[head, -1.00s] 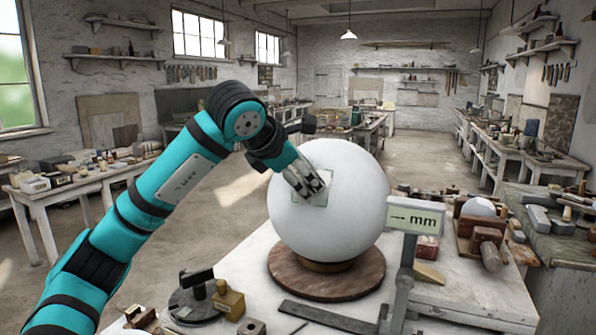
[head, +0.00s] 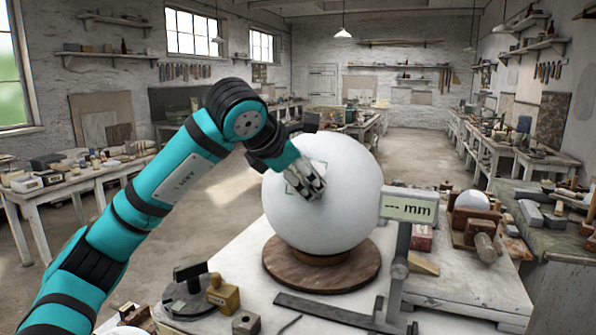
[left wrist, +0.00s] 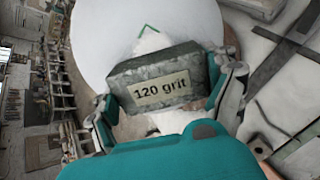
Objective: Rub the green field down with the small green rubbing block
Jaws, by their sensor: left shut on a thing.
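A large white plaster sphere (head: 335,220) stands on a round brown base on the bench. On its upper left face a thin green outline (head: 290,189) marks the green field, partly hidden by my gripper. A green corner of it also shows in the left wrist view (left wrist: 148,29). My left gripper (head: 314,188) is at the sphere's face, shut on the rubbing block (left wrist: 155,78). The block is grey-green and labelled "120 grit". In the head view my fingers mostly hide it; I cannot tell whether it touches the plaster. My right gripper is not in view.
A gauge with an "mm" display (head: 408,207) stands close to the right of the sphere. A dark flat bar (head: 335,313) lies in front. A small brass-coloured block (head: 223,295) and a dark round tool (head: 187,295) are at front left. A small white ball (head: 472,200) sits at right.

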